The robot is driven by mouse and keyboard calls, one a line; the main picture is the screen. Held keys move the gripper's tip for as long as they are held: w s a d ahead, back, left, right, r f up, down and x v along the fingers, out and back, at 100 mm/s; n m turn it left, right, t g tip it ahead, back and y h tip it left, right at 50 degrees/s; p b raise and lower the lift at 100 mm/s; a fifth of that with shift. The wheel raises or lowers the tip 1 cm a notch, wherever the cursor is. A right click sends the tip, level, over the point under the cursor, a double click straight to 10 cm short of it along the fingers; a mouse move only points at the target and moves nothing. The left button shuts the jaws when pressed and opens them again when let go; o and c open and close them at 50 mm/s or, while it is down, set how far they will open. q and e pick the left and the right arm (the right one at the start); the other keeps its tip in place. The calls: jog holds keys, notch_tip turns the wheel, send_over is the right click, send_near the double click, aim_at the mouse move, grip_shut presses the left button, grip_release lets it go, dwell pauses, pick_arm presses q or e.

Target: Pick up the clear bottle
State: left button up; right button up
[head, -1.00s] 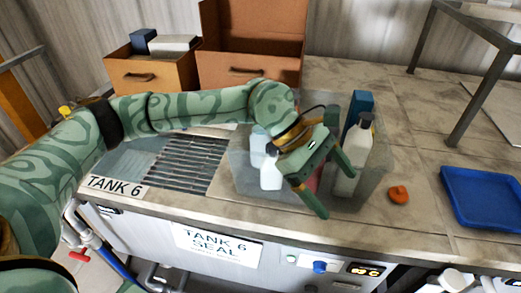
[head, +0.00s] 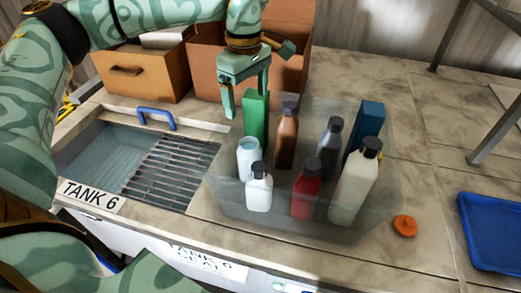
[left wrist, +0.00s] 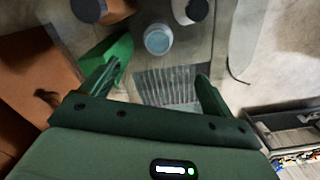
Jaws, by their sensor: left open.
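The clear bottle (head: 249,160) looks pale bluish and see-through, with no cap. It stands upright at the left side of a translucent bin (head: 225,200), behind a white bottle with a black cap (head: 259,190). My left gripper (head: 246,102) is open and empty, above and behind the clear bottle, near a green box (head: 256,122). In the left wrist view, the clear bottle (left wrist: 158,40) shows from above, beyond the open fingers (left wrist: 156,76) and apart from them. My right gripper does not show.
The bin also holds a brown bottle (head: 287,138), a grey bottle (head: 329,150), a red bottle (head: 306,190), a cream bottle (head: 356,185) and a blue box (head: 366,125). Tank 6 (head: 92,158) and its grate lie left. An orange cap (head: 405,226) and blue tray (head: 492,235) lie right.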

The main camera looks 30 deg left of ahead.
pick_arm(q)
send_over(249, 144)
jog(key=s+d, duration=0.2)
jog(key=s, duration=0.1)
notch_tip(249, 144, down, 11)
jog(key=f, duration=0.1)
jog(key=f+p, duration=0.1)
jog(key=f, duration=0.3)
jog(key=shift+w+a, duration=0.2)
jog(key=shift+w, duration=0.1)
jog(key=c, duration=1.8)
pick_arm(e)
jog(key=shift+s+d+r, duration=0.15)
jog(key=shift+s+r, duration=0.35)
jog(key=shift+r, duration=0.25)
pick_arm(q)
jog(key=shift+r, duration=0.15)
